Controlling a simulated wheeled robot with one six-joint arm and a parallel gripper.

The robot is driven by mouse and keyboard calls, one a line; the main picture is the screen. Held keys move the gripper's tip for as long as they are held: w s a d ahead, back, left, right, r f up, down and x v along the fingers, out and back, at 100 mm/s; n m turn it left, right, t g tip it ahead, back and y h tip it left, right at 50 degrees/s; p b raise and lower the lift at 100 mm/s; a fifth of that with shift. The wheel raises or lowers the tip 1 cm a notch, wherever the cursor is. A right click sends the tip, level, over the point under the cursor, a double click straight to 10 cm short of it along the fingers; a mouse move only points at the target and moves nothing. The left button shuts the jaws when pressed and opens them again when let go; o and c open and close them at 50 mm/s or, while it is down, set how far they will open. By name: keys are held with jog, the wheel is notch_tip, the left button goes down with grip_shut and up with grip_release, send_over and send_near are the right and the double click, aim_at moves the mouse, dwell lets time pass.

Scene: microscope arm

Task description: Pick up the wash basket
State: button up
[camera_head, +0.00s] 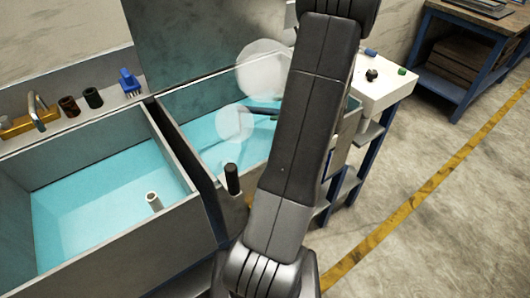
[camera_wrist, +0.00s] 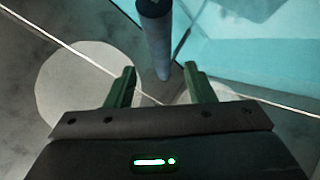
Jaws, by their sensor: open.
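I cannot make out a wash basket for certain in either view. In the wrist view my gripper (camera_wrist: 160,84) is open, with its green fingers apart. A dark rod (camera_wrist: 157,42), possibly a handle, shows between and beyond the fingers; they do not visibly close on it. In the head view my arm covers part of the right tank (camera_head: 205,95), and my gripper is not clearly seen. A dark bar (camera_head: 262,110) sticks out left of my arm over that tank. An upright dark cylinder (camera_head: 232,180) stands near the tank's front edge.
The left tank (camera_head: 165,150) holds blue water and a pale pipe (camera_head: 153,200). A blue brush (camera_head: 130,82) and dark cups (camera_head: 92,97) stand on the back ledge. A white bench (camera_head: 385,92) stands right of my arm. The floor (camera_head: 440,200) at right is clear.

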aim_at(269, 110)
jog(key=x, duration=0.6)
jog(key=shift+a+f, duration=0.1)
jog(key=shift+f, duration=0.15)
grip_shut()
jog(key=shift+r, duration=0.1)
